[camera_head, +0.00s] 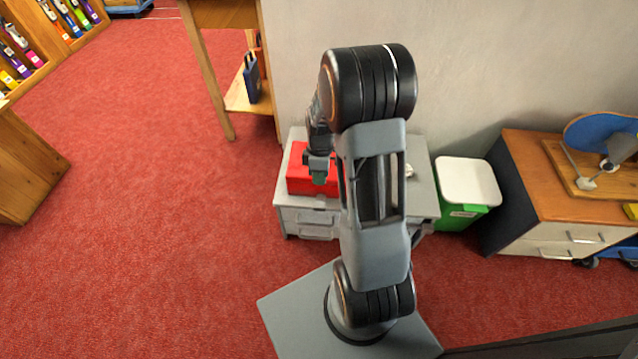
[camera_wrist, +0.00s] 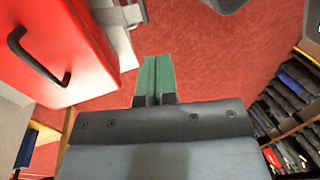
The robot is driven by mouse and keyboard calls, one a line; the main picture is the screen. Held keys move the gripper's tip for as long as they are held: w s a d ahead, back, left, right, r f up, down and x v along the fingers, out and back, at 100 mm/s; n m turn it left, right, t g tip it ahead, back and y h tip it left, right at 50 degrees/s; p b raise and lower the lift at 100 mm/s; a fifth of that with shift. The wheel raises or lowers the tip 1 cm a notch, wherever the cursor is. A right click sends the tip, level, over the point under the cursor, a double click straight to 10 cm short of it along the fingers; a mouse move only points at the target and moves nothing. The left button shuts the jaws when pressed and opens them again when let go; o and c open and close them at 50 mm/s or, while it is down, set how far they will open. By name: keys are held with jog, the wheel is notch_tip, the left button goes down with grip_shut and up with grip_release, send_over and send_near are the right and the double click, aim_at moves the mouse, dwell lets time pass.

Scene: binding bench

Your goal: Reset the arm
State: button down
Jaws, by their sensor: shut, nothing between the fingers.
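My arm stands raised in the middle of the head view, folded over at its top. My gripper (camera_head: 319,178) hangs down in front of a red box (camera_head: 300,170) on a grey cabinet. In the wrist view my gripper (camera_wrist: 156,75) shows its two green fingers pressed together, with nothing between them. The red box (camera_wrist: 75,45), with a black handle, is to the left of the fingers there and apart from them. My arm hides part of the cabinet top in the head view.
The grey cabinet (camera_head: 310,217) stands against the wall, beside a green bin (camera_head: 462,216) with a white lid. A wooden cabinet (camera_head: 540,200) is at right. A wooden table (camera_head: 205,90) is at the back. Red carpet (camera_head: 140,200) is free at left. Shelves (camera_wrist: 290,120) show in the wrist view.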

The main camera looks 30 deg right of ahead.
jog(key=s+a+r+m+t+p, duration=0.2)
jog(key=r+p, duration=0.6)
jog(key=r, duration=0.6)
jog(key=s+a+r+m+t+h+p, duration=0.1)
jog(key=s+a+r+m+p, duration=0.3)
jog(key=r+p, duration=0.5)
jog(key=s+a+r+m+t+p, duration=0.3)
jog(key=r+p, duration=0.6)
jog(key=r, duration=1.2)
jog(key=shift+s+r+m+h, duration=0.25)
jog(key=shift+s+m, duration=0.2)
jog(key=shift+m, duration=0.65)
jog(key=shift+a, duration=0.1)
